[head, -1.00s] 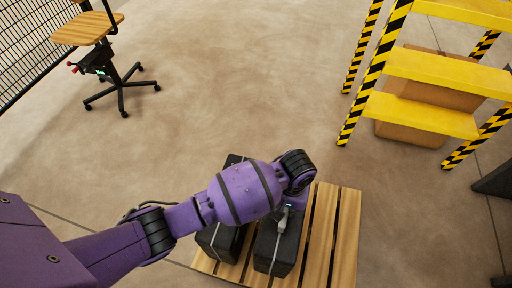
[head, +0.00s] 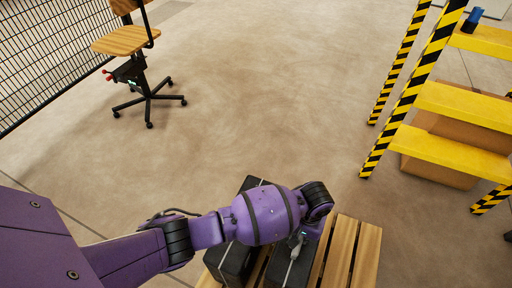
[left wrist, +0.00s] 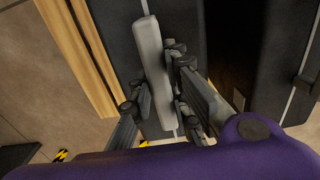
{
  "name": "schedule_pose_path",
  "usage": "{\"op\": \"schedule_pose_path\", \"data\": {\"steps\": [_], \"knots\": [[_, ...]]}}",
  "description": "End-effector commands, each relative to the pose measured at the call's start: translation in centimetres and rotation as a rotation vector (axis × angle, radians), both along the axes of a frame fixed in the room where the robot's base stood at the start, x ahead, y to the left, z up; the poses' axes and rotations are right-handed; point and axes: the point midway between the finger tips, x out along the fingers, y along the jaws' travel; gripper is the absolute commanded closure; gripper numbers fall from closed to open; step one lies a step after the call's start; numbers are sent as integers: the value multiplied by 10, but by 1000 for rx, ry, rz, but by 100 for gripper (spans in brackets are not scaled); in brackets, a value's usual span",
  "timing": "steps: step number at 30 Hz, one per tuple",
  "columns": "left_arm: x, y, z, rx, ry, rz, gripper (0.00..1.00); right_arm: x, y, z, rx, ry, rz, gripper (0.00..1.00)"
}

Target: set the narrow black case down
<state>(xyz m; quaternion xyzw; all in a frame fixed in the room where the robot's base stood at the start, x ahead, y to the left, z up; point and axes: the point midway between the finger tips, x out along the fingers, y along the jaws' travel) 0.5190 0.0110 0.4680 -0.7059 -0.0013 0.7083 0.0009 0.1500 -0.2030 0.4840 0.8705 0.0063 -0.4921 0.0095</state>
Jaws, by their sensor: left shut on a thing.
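The narrow black case (head: 284,269) is upright at the wooden pallet (head: 366,256), to the right of another black case. My left gripper (head: 297,241) is above it, partly hidden by my purple wrist. In the left wrist view the fingers (left wrist: 160,107) are shut on the pale grey handle (left wrist: 151,52) on top of the black case (left wrist: 113,30). I cannot tell whether the case's underside touches the slats. My right gripper is in neither view.
A second black case (head: 230,264) with a pale strap stands close on the left; a gap separates them in the wrist view. Bare slats lie to the right. A yellow shelf rack (head: 455,146) stands at right, a chair (head: 135,60) at upper left. Floor between is clear.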

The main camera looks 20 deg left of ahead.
Motion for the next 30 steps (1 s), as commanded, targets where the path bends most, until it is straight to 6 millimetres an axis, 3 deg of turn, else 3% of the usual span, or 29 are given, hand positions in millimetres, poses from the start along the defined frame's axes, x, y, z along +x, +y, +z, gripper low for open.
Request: {"op": "schedule_pose_path", "data": {"steps": [2,3,6,18,30], "knots": [[6,-3,5,-5,-12,-3,100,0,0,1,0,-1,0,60],[5,-2,3,-2,-9,-2,79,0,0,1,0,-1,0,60],[5,-2,3,-2,-9,-2,66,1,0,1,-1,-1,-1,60],[5,-2,10,-2,-9,-2,65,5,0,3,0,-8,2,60],[6,-3,90,-4,-13,-2,65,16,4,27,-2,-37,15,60]]}}
